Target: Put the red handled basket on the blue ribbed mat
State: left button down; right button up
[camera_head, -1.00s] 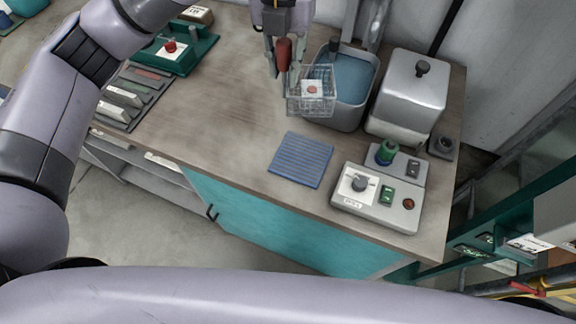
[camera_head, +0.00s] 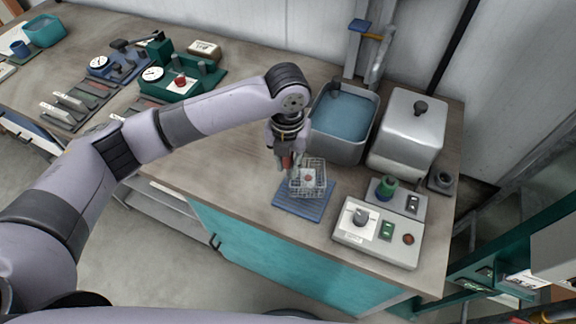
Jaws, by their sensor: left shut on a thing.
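The wire basket (camera_head: 309,181) has a red handle (camera_head: 287,160) and a small pale item with a red spot inside it. My left gripper (camera_head: 286,163) is shut on the red handle, its fingers partly hidden by the wrist. The basket appears over the blue ribbed mat (camera_head: 292,203), covering the mat's back part in the picture. I cannot tell whether the basket touches the mat. My right gripper is not in view.
A grey tub of blue liquid (camera_head: 343,124) and a metal box with a black knob (camera_head: 408,132) stand behind the mat. A control panel (camera_head: 379,233) is close at its right. Gauges and trays (camera_head: 177,83) stand at the back left. The bench is clear left of the mat.

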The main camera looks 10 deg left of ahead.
pick_arm(q)
notch_tip(320, 180, down, 2)
jog(key=shift+f, duration=0.3)
jog(key=shift+f, duration=0.1)
jog(key=c, duration=1.9)
grip_release()
jog(key=o, duration=0.4)
jog(key=shift+o, duration=0.2)
notch_tip(320, 180, up, 11)
jog(key=b, duration=0.2)
jog(key=shift+b, duration=0.4)
jog(key=shift+r, duration=0.65)
